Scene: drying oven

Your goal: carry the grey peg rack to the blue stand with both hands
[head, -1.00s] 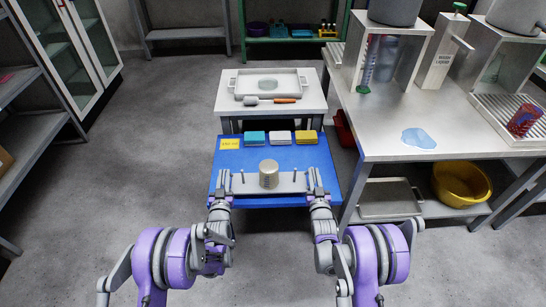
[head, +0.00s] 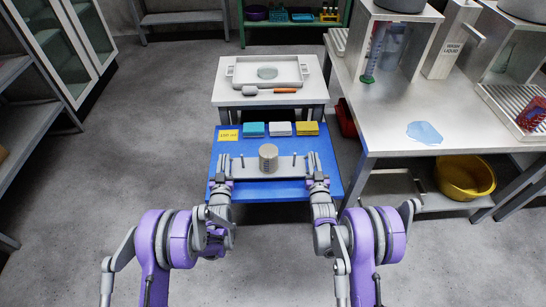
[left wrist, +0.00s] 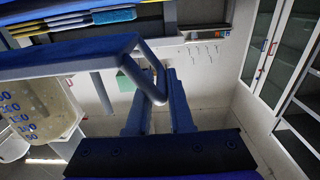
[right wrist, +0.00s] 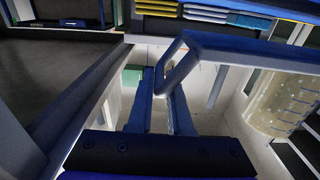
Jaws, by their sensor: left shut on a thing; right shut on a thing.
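The grey peg rack (head: 245,167) is a flat plate with upright pegs and a looped handle at each end. A graduated beaker (head: 268,158) stands upright on its middle. The rack is over the front half of the blue stand (head: 270,195); I cannot tell whether it touches the top. My left gripper (head: 224,181) is shut on the left handle, whose loop (left wrist: 138,48) passes between the fingers in the left wrist view. My right gripper (head: 317,180) is shut on the right handle, whose loop (right wrist: 183,50) shows in the right wrist view.
A white table with a tray (head: 240,72) stands behind. A steel bench (head: 390,130) is close on the right. Open floor lies left.

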